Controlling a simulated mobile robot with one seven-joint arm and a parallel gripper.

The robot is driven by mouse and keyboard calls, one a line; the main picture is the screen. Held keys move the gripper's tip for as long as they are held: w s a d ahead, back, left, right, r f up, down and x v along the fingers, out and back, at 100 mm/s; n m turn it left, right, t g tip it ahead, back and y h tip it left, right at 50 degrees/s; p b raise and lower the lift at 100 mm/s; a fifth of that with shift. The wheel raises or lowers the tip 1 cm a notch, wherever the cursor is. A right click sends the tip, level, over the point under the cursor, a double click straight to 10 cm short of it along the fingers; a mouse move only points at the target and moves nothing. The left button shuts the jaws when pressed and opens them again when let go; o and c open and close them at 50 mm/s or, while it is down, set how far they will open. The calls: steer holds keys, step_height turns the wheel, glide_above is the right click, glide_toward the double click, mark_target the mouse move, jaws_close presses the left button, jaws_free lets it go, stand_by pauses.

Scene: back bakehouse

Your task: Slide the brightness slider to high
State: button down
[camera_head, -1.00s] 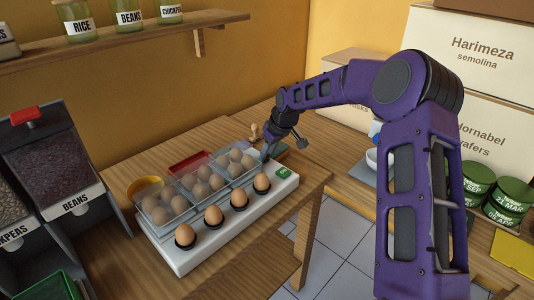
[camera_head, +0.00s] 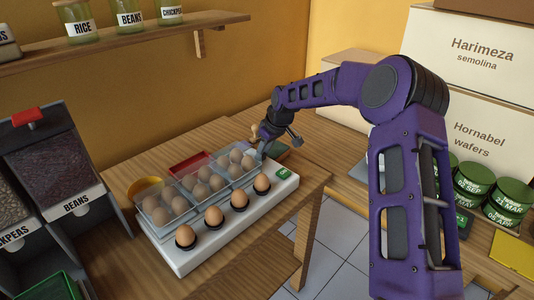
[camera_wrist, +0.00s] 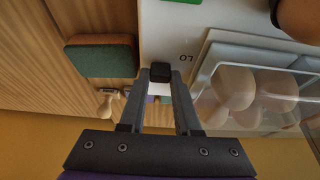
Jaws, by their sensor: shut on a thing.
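A white egg-lamp box (camera_head: 215,245) stands on the wooden table, with brown eggs along its front and a clear tray of eggs on top. In the wrist view a small black slider knob (camera_wrist: 161,72) sits on its white face (camera_wrist: 185,25). My gripper (camera_wrist: 160,85) is shut on this knob, one finger on each side. A small label, seemingly "LO" (camera_wrist: 186,57), is printed just beside the knob. In the head view my gripper (camera_head: 262,153) is at the box's far end, and the knob is hidden there. No "high" mark is readable.
The clear egg tray (camera_wrist: 245,95) is close beside my fingers. A green and brown block (camera_wrist: 102,57) and a wooden-handled tool (camera_wrist: 108,98) lie on the table nearby. Bean dispensers (camera_head: 60,170) stand at the left, large boxes (camera_head: 478,50) at the right.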

mark_target(265, 162)
steer(key=w+a+p, duration=0.1)
steer(key=w+a, duration=0.3)
steer(key=shift+r, duration=0.1)
steer(key=c, duration=0.6)
jaws_free()
steer(key=shift+w+a, duration=0.1)
steer(key=p+v, duration=0.1)
steer(key=v, duration=1.6)
steer(key=shift+r, duration=0.1)
